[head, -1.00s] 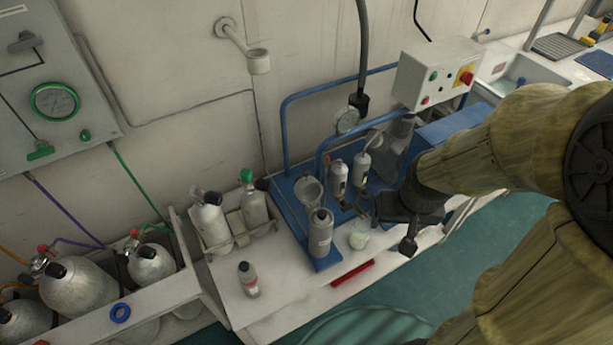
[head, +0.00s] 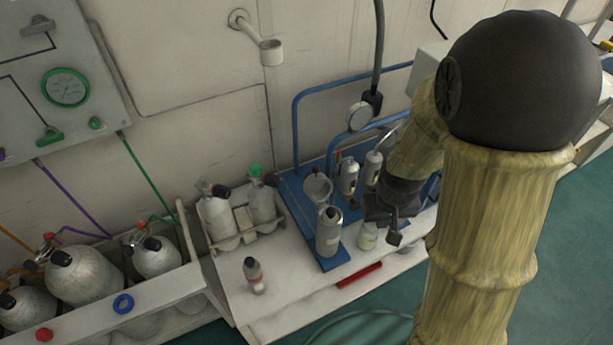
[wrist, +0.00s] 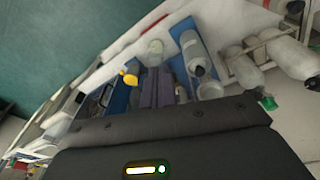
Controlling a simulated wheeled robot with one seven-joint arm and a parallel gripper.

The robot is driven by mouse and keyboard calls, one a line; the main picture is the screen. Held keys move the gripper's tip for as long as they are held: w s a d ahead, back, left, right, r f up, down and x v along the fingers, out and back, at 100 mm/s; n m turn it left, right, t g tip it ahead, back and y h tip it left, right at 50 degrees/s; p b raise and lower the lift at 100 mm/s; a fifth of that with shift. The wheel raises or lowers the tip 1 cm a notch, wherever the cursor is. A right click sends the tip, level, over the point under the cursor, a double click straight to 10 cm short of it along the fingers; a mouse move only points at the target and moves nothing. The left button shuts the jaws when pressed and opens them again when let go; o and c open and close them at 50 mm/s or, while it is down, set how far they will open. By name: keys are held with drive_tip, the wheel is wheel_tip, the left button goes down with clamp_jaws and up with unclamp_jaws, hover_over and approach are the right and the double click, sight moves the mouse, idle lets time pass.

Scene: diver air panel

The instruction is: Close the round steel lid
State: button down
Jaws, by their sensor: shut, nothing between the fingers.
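The round steel lid (head: 317,187) appears as a pale grey disc tilted up on the blue base, just behind a grey steel cylinder (head: 328,232). In the wrist view a pale round shape beside the cylinder (wrist: 192,52) looks like the lid (wrist: 211,90). My gripper (head: 391,226) is shut and empty, to the right of the lid and cylinder, apart from both in the picture. Its dark fingers (wrist: 158,88) point toward the bench in the wrist view. Whether the lid's hinge is attached to the cylinder cannot be told.
A glass jar (head: 367,236) stands close to my gripper's left. Small filter bottles (head: 348,175), a gauge (head: 360,116) and blue rails (head: 296,125) stand behind. A red bar (head: 359,275) lies along the bench front. A small bottle (head: 254,275) stands at the left.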

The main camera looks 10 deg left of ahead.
drive_tip(key=w+a+f+n+t+h+b, duration=0.45)
drive_tip(key=w+a+f+n, duration=0.45)
drive_tip(key=f, duration=0.4)
drive_tip(key=w+a+r+n+t+b, duration=0.1)
drive_tip(key=w+a+r+n+t, duration=0.1)
drive_tip(key=a, duration=0.6)
drive_tip(key=w+a+r+n+t+y+b, duration=0.1)
drive_tip(key=w+a+r+n+t+b, duration=0.1)
drive_tip(key=a+n+t, duration=0.3)
drive_tip(key=a+n, duration=0.1)
drive_tip(key=a, duration=0.2)
drive_tip(key=shift+a+r, duration=0.2)
drive_tip(key=shift+a, duration=0.2)
drive_tip(key=shift+w, duration=0.15)
